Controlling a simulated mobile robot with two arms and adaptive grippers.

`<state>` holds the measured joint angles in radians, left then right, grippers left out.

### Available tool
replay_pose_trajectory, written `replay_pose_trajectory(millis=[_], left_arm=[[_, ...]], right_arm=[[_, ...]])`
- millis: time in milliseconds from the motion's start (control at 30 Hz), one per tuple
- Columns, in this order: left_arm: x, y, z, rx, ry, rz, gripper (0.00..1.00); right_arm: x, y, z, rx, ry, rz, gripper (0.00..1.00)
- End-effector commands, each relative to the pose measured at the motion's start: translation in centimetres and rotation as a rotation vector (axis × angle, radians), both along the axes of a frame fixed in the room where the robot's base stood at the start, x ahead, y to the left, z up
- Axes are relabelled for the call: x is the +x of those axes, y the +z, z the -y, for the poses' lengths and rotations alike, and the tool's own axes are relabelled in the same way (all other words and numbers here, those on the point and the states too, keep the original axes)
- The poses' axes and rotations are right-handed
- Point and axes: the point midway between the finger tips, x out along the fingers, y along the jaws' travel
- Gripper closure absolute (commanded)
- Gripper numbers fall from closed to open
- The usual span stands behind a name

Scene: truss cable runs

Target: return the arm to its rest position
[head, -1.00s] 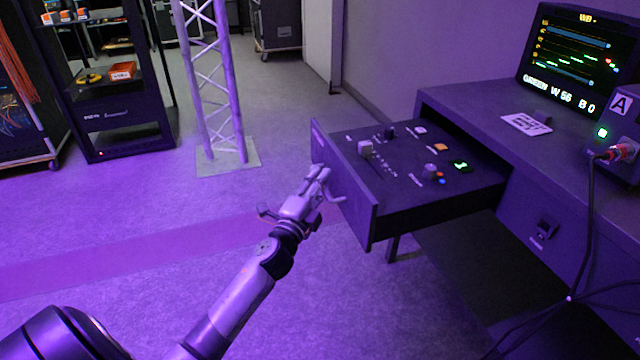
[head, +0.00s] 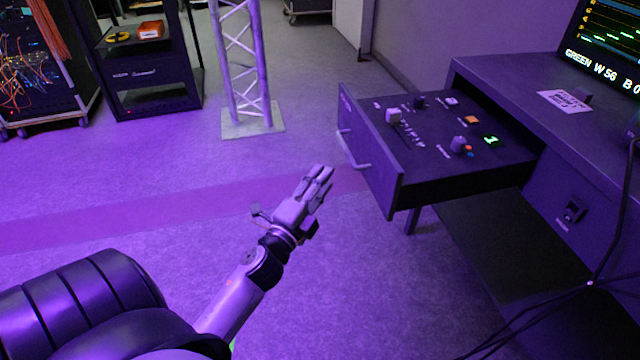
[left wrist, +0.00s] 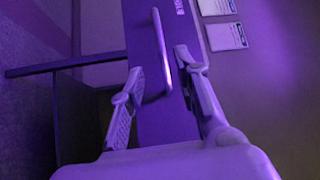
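My left gripper (head: 318,182) is in the middle of the head view, its arm coming up from the bottom left. It is left of the pulled-out drawer (head: 372,168), apart from it, with floor showing between them. In the left wrist view the two fingers of this gripper (left wrist: 160,72) stand apart with nothing held. The bar handle (left wrist: 161,48) of the drawer shows beyond and between them. The handle also shows on the drawer front in the head view (head: 352,152). My right gripper is not in view.
The desk (head: 500,75) with a monitor (head: 608,50) stands at right. The drawer's top carries several knobs and a lit green display (head: 491,140). A truss tower (head: 243,65) and a black rack (head: 150,75) stand behind. The floor around my left gripper is clear.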

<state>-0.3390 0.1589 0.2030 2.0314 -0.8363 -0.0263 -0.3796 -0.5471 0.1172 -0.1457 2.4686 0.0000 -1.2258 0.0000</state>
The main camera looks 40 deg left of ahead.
Motion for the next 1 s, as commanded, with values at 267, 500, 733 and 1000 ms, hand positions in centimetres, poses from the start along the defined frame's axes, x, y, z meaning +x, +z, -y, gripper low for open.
replay_pose_trajectory(millis=[267,500,733,1000], left_arm=[[-0.6,0.0,0.1,0.001,0.000,0.001,0.70],[-0.5,0.0,0.1,0.001,0.000,0.001,0.70],[-0.8,-0.2,0.1,-0.054,0.015,-0.009,0.70],[-4.2,-4.8,3.2,-0.659,0.157,-0.226,0.70]], right_arm=[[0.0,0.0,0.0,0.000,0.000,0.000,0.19],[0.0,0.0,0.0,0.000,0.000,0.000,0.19],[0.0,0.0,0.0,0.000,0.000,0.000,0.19],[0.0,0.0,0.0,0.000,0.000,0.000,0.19]])
